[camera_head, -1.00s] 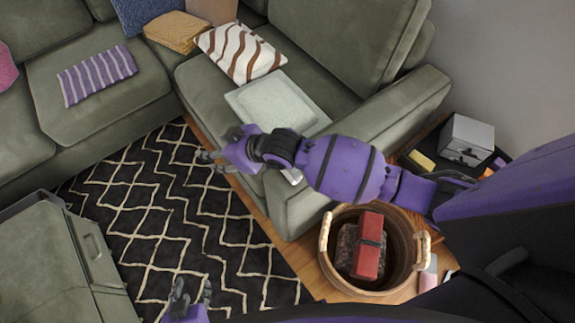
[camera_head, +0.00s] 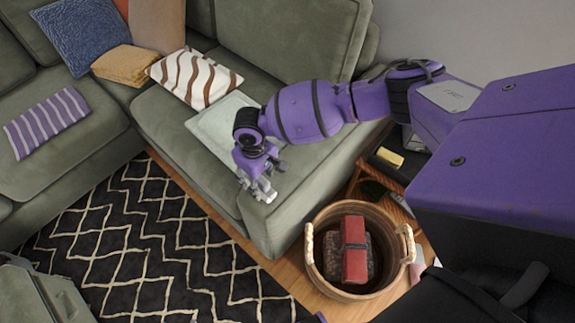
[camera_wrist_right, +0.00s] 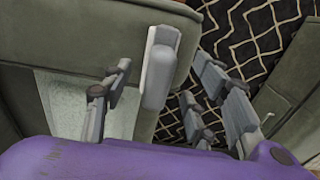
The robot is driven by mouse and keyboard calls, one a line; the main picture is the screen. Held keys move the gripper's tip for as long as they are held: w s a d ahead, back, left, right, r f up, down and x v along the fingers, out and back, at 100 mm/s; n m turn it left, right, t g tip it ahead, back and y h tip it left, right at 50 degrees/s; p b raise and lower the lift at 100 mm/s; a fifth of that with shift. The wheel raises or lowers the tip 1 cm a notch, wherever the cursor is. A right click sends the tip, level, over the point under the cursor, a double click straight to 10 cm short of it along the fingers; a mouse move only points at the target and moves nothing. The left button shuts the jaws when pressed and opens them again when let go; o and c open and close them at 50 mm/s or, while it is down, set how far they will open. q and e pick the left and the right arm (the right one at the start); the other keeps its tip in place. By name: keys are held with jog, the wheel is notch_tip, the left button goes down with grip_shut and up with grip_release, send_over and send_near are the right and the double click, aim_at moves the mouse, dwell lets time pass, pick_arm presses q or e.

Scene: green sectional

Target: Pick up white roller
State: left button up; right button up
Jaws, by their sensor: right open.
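The white roller (camera_wrist_right: 158,74) lies on the green sofa near its front edge in the right wrist view. It is a pale, rounded bar beside a flatter white part. My right gripper (camera_wrist_right: 160,105) is open, with its fingers on either side of the roller in that view; I cannot tell how far apart in depth they are. My left gripper is out of view.
A wicker basket (camera_head: 312,268) holding red and brown items stands on the floor right of the sofa arm. A pale flat tray or pad (camera_head: 205,122) and a striped cushion (camera_head: 196,78) lie on the seat. A patterned rug (camera_head: 150,245) covers the floor.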

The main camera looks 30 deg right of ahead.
jog(key=f, duration=0.3)
jog(key=shift+w+f, duration=0.3)
jog(key=shift+f, duration=0.7)
jog(key=shift+c, duration=0.4)
jog(key=shift+w, duration=0.1)
grip_shut()
jog(key=shift+r, duration=0.15)
